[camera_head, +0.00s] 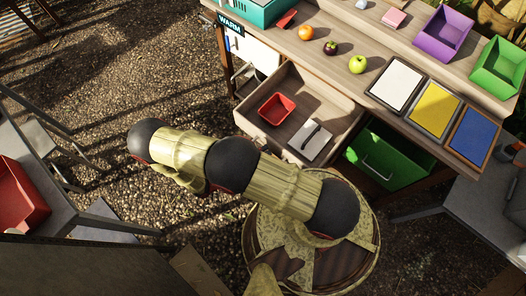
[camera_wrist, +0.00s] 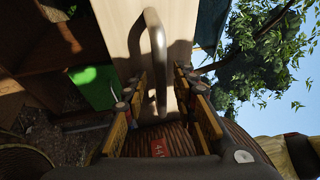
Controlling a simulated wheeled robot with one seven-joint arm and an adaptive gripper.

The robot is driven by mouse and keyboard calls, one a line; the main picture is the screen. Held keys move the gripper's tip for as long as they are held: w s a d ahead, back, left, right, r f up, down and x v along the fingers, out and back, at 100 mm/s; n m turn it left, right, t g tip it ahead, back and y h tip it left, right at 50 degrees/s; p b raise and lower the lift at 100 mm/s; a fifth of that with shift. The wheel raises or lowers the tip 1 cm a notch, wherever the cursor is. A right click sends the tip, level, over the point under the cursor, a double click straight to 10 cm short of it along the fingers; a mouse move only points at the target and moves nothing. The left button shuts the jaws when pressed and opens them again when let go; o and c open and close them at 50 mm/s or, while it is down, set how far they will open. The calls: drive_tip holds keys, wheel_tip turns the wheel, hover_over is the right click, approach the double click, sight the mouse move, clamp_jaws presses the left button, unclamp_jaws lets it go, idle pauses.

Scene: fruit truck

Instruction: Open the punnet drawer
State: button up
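The wooden drawer (camera_head: 302,88) is pulled out from under the counter. It holds a red punnet (camera_head: 277,108) and a pale flat item with a dark bar (camera_head: 316,140). In the wrist view a pale drawer front (camera_wrist: 130,35) carries a curved metal handle (camera_wrist: 157,50). My gripper (camera_wrist: 159,86) is open, with one finger on each side of the handle's lower part. The fingers look apart from the handle; contact is hard to tell. In the head view my gripper is hidden by my arm.
The counter (camera_head: 345,55) holds fruit, purple (camera_head: 443,33) and green (camera_head: 500,68) bins, and white, yellow and blue panels. A green bin (camera_head: 385,160) sits below, right of the drawer. A red crate (camera_head: 20,195) is at far left. Gravel left of the drawer is clear.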

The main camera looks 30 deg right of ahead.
drive_tip(key=a+f, duration=0.2)
drive_tip(key=a, duration=0.9)
drive_tip(key=shift+a, duration=0.4)
idle(0.3)
